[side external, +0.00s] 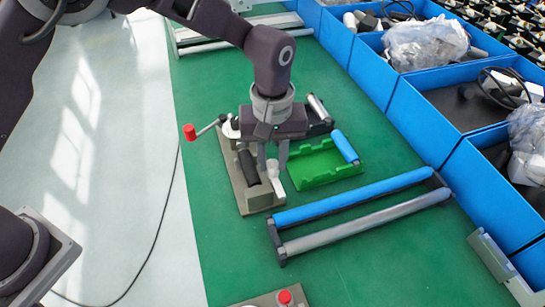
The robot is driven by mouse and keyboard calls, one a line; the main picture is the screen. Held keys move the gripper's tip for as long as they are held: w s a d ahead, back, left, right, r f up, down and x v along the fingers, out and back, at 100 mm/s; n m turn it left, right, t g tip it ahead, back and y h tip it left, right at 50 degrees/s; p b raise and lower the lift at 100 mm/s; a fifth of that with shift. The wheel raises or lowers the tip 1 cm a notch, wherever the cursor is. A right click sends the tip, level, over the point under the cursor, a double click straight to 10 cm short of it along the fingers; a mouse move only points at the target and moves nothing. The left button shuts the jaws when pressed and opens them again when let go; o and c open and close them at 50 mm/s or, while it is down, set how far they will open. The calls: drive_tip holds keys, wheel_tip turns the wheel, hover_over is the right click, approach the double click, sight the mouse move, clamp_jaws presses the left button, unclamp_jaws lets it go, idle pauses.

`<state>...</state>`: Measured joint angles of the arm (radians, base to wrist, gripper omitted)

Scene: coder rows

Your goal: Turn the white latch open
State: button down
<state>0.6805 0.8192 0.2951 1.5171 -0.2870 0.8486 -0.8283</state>
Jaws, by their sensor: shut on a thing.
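A grey fixture plate (259,203) lies on the green mat and carries a black cylinder (248,169). The white latch (276,178) stands at the right side of this fixture, its upper part between my fingers. My gripper (274,163) points down over the fixture and is shut on the white latch. The gripper body hides the far part of the fixture. A lever with a red knob (190,132) sticks out from the fixture's far left.
Right of the fixture is a green tray (318,172) with a blue roller (345,146). In front lies a frame with blue (350,197) and grey (368,222) rollers. Blue bins (408,113) line the right side. Another red knob (284,297) shows at the bottom edge.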

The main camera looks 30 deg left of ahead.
idle(0.3)
drive_tip(key=c, duration=1.2)
unclamp_jaws()
wheel_tip(320, 180, up, 7)
drive_tip(key=shift+r, duration=0.1)
